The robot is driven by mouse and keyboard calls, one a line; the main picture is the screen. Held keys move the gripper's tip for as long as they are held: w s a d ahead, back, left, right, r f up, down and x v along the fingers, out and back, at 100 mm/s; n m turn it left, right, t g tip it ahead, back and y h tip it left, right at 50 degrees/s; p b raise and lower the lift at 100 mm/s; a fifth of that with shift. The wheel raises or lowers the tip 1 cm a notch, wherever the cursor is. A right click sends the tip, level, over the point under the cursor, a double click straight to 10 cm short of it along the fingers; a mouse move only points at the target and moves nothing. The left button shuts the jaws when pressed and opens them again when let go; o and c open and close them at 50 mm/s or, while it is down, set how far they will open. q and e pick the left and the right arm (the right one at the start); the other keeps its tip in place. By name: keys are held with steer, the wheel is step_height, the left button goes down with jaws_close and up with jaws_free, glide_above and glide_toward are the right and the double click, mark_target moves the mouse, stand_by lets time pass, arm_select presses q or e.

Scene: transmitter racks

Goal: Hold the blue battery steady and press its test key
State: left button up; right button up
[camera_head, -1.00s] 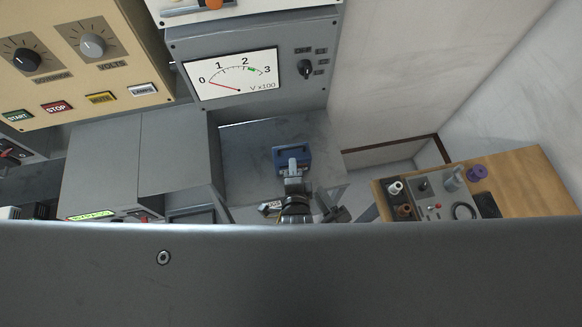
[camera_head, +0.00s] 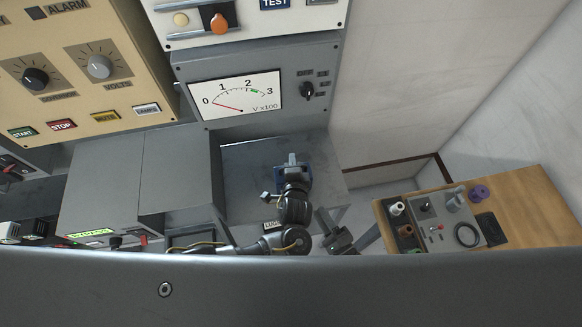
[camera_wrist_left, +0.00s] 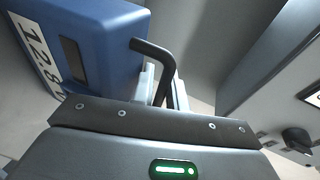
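The blue battery (camera_head: 308,172) stands on the grey shelf below the meter panel. My left gripper (camera_head: 292,160) covers most of it in the head view. In the left wrist view the blue battery (camera_wrist_left: 105,40) shows at upper left, with a white number label and a bent black handle (camera_wrist_left: 158,58). The light grey fingers of my left gripper (camera_wrist_left: 163,92) are on either side of the handle; I cannot tell whether they press on it. No test key can be made out on the battery. My right gripper (camera_head: 337,236) is lower, right of my left arm, its opening unclear.
The meter panel (camera_head: 240,92) stands behind the grey shelf (camera_head: 240,165). A grey cabinet (camera_head: 175,170) borders the shelf on the left. A wooden bench (camera_head: 535,210) with instruments stands at the right. A TEST label (camera_head: 274,4) shows on the white panel above.

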stand_by(0.5)
stand_by(1.8)
jaws_close()
stand_by(1.6)
